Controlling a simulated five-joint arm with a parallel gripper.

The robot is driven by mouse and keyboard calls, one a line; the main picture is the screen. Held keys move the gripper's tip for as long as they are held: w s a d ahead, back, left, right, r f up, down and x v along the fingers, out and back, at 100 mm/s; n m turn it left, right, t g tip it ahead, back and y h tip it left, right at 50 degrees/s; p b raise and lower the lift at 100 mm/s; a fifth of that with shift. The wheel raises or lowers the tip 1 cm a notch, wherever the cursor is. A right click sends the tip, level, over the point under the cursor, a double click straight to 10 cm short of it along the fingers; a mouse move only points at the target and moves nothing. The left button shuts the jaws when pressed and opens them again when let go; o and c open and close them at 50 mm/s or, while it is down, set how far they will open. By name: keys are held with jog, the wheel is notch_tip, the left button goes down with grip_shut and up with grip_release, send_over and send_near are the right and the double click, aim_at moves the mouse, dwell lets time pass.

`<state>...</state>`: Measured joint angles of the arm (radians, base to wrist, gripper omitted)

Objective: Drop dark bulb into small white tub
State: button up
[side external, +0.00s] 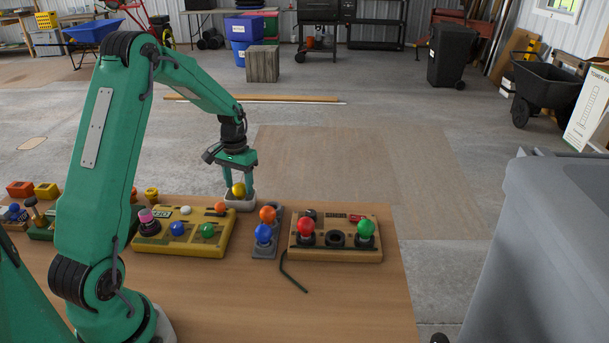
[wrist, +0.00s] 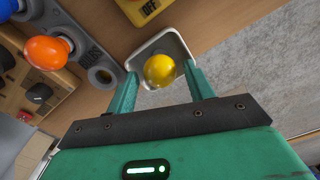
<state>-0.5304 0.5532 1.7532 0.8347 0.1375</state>
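A yellow bulb (side external: 239,189) is at the small white tub (side external: 240,205). In the wrist view the yellow bulb (wrist: 159,70) shows inside the outline of the tub (wrist: 148,52); whether it rests on the tub's floor I cannot tell. My gripper (side external: 239,187) points down over the tub. In the wrist view its fingers (wrist: 160,72) stand apart, one on each side of the bulb, with gaps between. No bulb looks dark in colour.
A grey holder (side external: 263,252) with an orange bulb (side external: 267,214) and a blue bulb (side external: 264,233) stands between the wooden box and a yellow box (side external: 216,240) with several coloured knobs. A dark bent rod (side external: 291,273) lies in front. The table's far edge is close behind the tub.

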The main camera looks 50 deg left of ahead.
aim_at(240, 186)
jog(key=shift+o, duration=0.5)
jog(key=shift+r, duration=0.15)
jog(key=shift+r, duration=3.8)
jog(key=shift+d+r, duration=0.4)
jog(key=shift+r, duration=0.05)
jog(key=s+d+r+m+t, duration=0.1)
jog(key=s+d+r, duration=0.35)
jog(key=d, duration=0.25)
jog(key=s+d+r+m+t, duration=0.1)
jog(key=s+d+r+t, duration=0.15)
jog(key=d+r, duration=0.4)
jog(key=s+d+m+t, duration=0.2)
jog(key=s+d, duration=0.7)
jog(key=s, duration=0.2)
jog(key=shift+s+d+f+m, duration=0.25)
jog(key=shift+s+d+m, duration=0.05)
jog(key=shift+d, duration=0.05)
